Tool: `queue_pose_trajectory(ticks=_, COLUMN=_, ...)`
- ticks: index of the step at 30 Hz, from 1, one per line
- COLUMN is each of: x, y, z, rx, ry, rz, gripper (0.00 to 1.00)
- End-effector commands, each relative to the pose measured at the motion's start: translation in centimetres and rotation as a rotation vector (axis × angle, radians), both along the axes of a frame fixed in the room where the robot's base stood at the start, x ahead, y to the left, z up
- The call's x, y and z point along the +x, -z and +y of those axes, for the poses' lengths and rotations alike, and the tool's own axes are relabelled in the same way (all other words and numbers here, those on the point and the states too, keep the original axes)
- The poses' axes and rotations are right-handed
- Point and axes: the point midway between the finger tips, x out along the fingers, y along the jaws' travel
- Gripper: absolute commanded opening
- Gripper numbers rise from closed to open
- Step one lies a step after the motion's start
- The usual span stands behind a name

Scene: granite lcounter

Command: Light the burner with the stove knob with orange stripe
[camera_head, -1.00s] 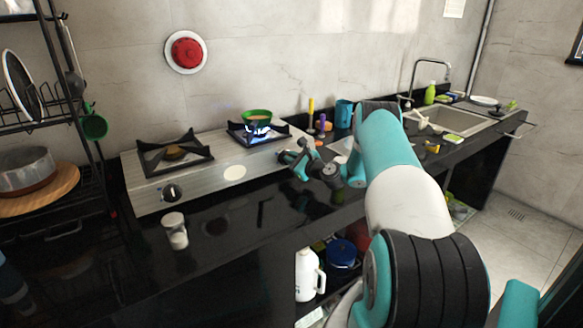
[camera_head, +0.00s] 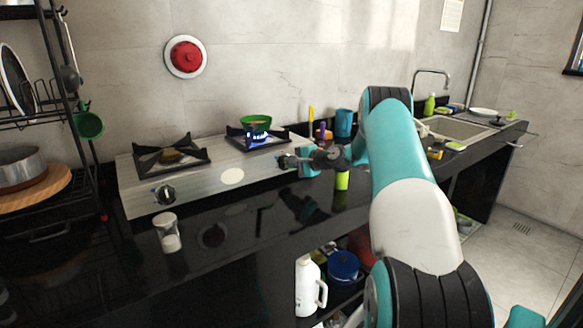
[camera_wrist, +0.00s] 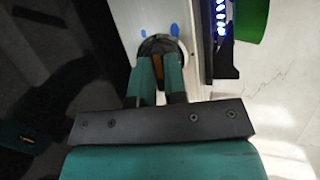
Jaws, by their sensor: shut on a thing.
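The stove knob with orange stripe (camera_wrist: 158,45) sits on the front of the stove (camera_head: 205,182), and an orange patch shows between my fingers in the wrist view. My gripper (camera_wrist: 160,70) is shut on this knob, with a teal finger on each side. In the head view my gripper (camera_head: 288,161) is at the stove's right front, and it hides the knob there. The right burner (camera_head: 270,143) has blue flames under a green bowl (camera_head: 256,122); they also glow in the wrist view. The left burner (camera_head: 171,161) shows no flame.
A second knob (camera_head: 164,195) is at the stove's left front. A blue cup (camera_head: 343,122) and upright utensils stand right of the stove. The sink (camera_head: 455,126) is further right.

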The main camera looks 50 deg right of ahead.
Motion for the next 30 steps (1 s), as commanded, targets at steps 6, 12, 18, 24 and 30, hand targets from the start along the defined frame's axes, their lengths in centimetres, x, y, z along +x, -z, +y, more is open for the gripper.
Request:
queue_pose_trajectory(ticks=6, x=0.06, y=0.09, z=0.09, rx=-0.164, ry=-0.063, rz=0.039, gripper=0.00)
queue_pose_trajectory(ticks=12, x=0.08, y=0.05, z=0.15, rx=-0.276, ry=-0.106, rz=0.067, gripper=0.00)
queue_pose_trajectory(ticks=18, x=0.08, y=0.04, z=0.16, rx=-0.344, ry=-0.132, rz=0.083, gripper=0.00)
queue_pose_trajectory(ticks=24, x=0.07, y=0.02, z=0.16, rx=-0.373, ry=-0.143, rz=0.091, gripper=0.00)
queue_pose_trajectory(ticks=30, x=0.06, y=0.03, z=0.16, rx=-0.377, ry=-0.145, rz=0.093, gripper=0.00)
